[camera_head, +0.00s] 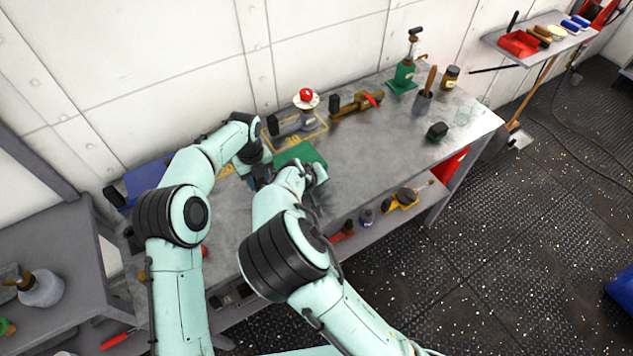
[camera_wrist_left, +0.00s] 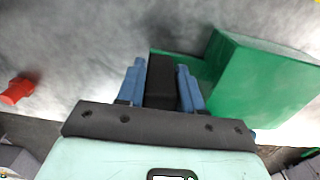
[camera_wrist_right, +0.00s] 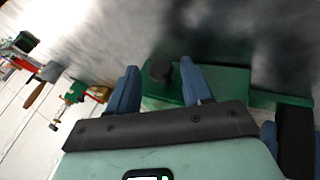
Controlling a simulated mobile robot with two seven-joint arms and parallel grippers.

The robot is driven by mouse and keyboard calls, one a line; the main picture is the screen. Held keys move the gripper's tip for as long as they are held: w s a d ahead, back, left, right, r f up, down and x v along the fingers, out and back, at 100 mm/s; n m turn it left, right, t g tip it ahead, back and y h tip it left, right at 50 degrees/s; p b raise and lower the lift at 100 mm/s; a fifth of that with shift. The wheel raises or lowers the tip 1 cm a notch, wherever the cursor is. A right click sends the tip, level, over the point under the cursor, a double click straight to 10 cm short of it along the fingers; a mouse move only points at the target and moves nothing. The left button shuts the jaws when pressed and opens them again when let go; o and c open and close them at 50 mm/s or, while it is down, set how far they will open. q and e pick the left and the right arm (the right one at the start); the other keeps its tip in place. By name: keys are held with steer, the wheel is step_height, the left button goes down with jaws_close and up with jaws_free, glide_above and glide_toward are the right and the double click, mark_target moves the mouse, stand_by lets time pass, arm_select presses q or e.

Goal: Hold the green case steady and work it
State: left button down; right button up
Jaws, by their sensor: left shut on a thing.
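The green case (camera_head: 305,152) sits on the grey metal bench, partly hidden by my arms. In the left wrist view the case (camera_wrist_left: 262,82) shows as a green box body beside a lower green part. My left gripper (camera_head: 258,176) is shut on a black block (camera_wrist_left: 160,82) at the case; its blue fingers touch both sides. My right gripper (camera_wrist_right: 160,88) is open at the case. A black knob (camera_wrist_right: 161,70) on the green surface shows between its fingers, with small gaps either side. The black block (camera_wrist_right: 296,140) and a left finger show at the right wrist view's edge.
Behind the case stand a grey tool with a red-topped white disc (camera_head: 306,98), a brass tool (camera_head: 357,103), a green pump-like device (camera_head: 404,76) and a brush cup (camera_head: 423,101). A dark block (camera_head: 437,131) lies to the right. The bench middle is clear.

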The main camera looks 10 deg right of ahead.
arm_select(q)
steer(key=shift+d, duration=0.1)
arm_select(e)
steer(key=shift+a, duration=0.2)
steer(key=v, duration=1.2)
arm_select(q)
steer(key=shift+w, duration=0.1)
arm_select(e)
steer(key=shift+s+d, duration=0.1)
steer(key=shift+d, duration=0.05)
arm_select(q)
steer(key=c, duration=0.6)
jaws_free()
steer(key=shift+c, duration=0.2)
arm_select(e)
steer(key=shift+f, duration=0.1)
